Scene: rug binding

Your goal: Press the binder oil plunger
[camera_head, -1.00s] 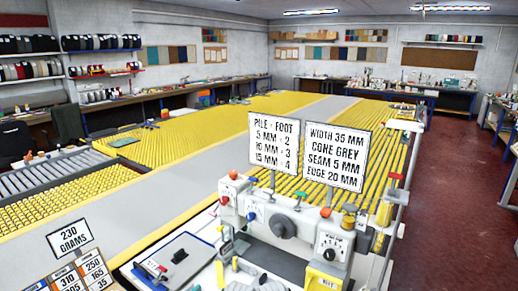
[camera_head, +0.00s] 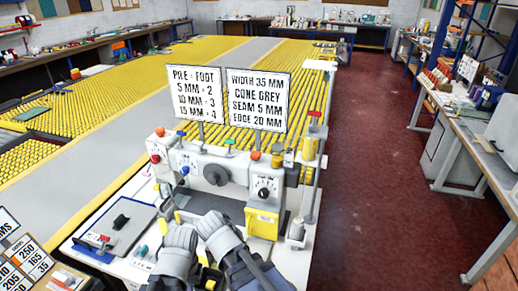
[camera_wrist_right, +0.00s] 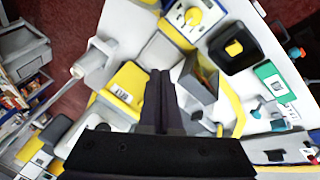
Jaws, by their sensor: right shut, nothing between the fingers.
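The binder (camera_head: 215,178) is a white machine with a black dial (camera_head: 217,175). A red knob (camera_head: 155,159), a blue knob (camera_head: 184,170) and an orange cap (camera_head: 255,155) sit on it. I cannot tell which part is the oil plunger. My right arm reaches over the front of the binder in the head view, and its fingertips are hidden there. In the right wrist view my right gripper (camera_wrist_right: 160,75) is shut and empty. Its dark fingers lie beside the yellow box (camera_wrist_right: 125,90) of the binder, which also shows in the head view (camera_head: 262,222). I cannot tell whether they touch it.
Two signs (camera_head: 196,92) stand behind the binder. A clipboard (camera_head: 115,228) lies to its left. Yellow roller tables (camera_head: 215,50) stretch away behind. The red floor (camera_head: 375,200) on the right is clear up to a workbench (camera_head: 455,120).

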